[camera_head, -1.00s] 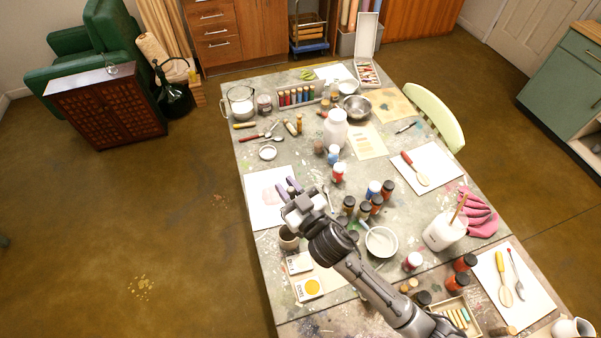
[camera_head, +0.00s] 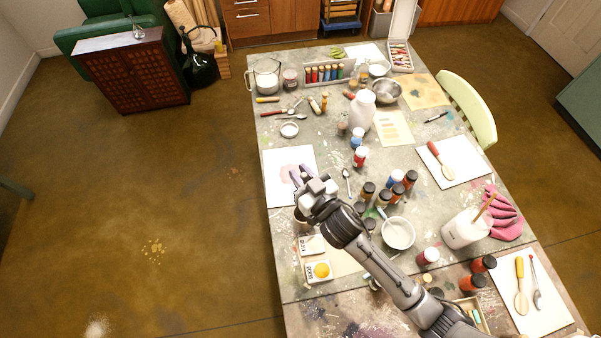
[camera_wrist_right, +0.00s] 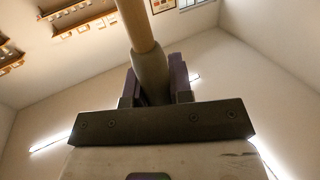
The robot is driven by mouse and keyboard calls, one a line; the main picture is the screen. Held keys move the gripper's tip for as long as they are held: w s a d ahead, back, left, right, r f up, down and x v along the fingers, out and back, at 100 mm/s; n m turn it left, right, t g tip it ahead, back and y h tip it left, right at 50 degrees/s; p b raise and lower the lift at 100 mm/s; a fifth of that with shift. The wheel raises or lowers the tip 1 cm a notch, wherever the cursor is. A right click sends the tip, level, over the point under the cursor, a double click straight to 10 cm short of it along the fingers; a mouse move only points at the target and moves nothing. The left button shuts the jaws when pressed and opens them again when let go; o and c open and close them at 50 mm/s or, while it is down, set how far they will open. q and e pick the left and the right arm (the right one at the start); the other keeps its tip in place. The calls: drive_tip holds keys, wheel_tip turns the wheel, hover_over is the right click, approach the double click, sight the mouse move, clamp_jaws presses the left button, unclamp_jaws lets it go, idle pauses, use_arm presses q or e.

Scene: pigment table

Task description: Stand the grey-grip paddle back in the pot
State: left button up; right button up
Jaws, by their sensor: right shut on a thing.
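In the right wrist view the grey-grip paddle (camera_wrist_right: 150,75) stands between the two purple fingers of my right gripper (camera_wrist_right: 160,80), which is shut on its grey grip. Its tan wooden part runs up out of the top of that view. In the head view my right gripper (camera_head: 301,175) is over the left edge of the table, by a white sheet with a pink stain (camera_head: 278,166). The paddle cannot be made out there. A white pot (camera_head: 462,232) stands at the right of the table with a wooden stick in it. My left gripper is not in view.
A white bowl (camera_head: 398,233) and several dark-capped jars (camera_head: 384,197) stand right of my right gripper. A pink glove (camera_head: 508,217) lies by the pot. A sheet with a red-handled paddle (camera_head: 440,160) lies farther back. A large white bottle (camera_head: 362,112) stands mid-table.

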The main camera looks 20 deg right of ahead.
wheel_tip(320, 180, down, 11)
drive_tip(key=b, duration=0.8)
idle(0.4)
drive_tip(key=o, duration=0.7)
drive_tip(key=shift+r, duration=0.1)
drive_tip(key=shift+c, duration=0.2)
drive_tip(key=shift+o, duration=0.8)
drive_tip(key=v, duration=1.3)
drive_tip(key=shift+s+p, duration=0.3)
drive_tip(key=shift+s, duration=0.1)
